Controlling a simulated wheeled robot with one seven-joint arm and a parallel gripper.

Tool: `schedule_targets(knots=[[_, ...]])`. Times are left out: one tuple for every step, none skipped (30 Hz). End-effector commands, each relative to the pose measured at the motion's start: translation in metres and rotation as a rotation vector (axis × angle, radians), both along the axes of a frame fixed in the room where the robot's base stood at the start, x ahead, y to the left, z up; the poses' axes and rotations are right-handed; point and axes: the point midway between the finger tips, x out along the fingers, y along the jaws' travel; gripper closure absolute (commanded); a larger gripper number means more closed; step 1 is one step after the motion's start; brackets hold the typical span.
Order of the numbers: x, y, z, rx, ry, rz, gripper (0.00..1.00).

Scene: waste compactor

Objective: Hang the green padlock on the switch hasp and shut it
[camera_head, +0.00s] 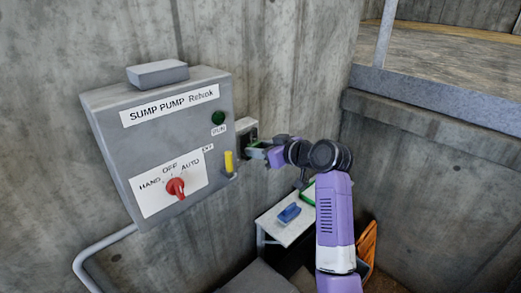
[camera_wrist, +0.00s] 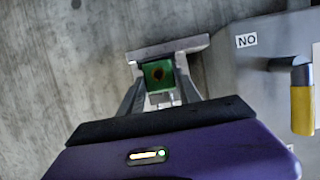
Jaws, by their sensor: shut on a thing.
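My gripper (camera_wrist: 160,98) is shut on the green padlock (camera_wrist: 158,74), whose green face with a dark round spot shows between the fingers in the wrist view. In the head view my gripper (camera_head: 262,151) is at a small grey and dark fitting (camera_head: 243,131) on the wall, just right of the control box. A grey bar of metal (camera_wrist: 180,46) lies right beyond the padlock in the wrist view. I cannot tell whether it is the hasp, nor whether the padlock's shackle goes through anything. The shackle is hidden.
The grey control box (camera_head: 120,150) carries a red rotary switch (camera_head: 176,187), a green lamp (camera_head: 218,118) and a yellow part (camera_head: 229,161) close left of my gripper. Below, a small table (camera_head: 272,226) bears a blue object (camera_head: 289,213). Concrete wall surrounds this.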

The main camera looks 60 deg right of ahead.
Motion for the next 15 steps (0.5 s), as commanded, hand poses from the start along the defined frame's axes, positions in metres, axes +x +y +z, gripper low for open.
schedule_targets(knots=[[0.0012,-0.0001,0.0007,0.000,-0.001,0.000,0.93],[0.0017,-0.0003,0.0007,-0.001,-0.002,0.000,0.93],[0.0024,-0.0005,0.0009,-0.001,-0.002,0.000,0.93],[0.0029,-0.0007,0.0009,-0.001,-0.002,0.000,0.93],[0.0034,-0.0008,0.0009,-0.001,-0.002,0.000,0.93],[0.0042,-0.0011,0.0010,-0.001,-0.002,0.000,0.93],[0.0047,-0.0011,0.0010,-0.001,-0.002,0.000,0.93],[0.0052,-0.0013,0.0010,-0.001,-0.002,0.000,0.93],[0.0059,-0.0015,0.0009,-0.001,-0.002,0.000,0.93],[0.0064,-0.0017,0.0009,-0.001,-0.001,0.000,0.93],[0.0070,-0.0018,0.0008,-0.001,-0.001,0.000,0.93],[0.0076,-0.0020,0.0006,-0.001,-0.001,0.000,0.93],[0.0082,-0.0021,0.0007,0.000,-0.001,0.000,0.93],[0.0087,-0.0021,0.0006,0.000,-0.001,0.000,0.93],[0.0094,-0.0023,0.0005,0.000,-0.001,0.000,0.93]])
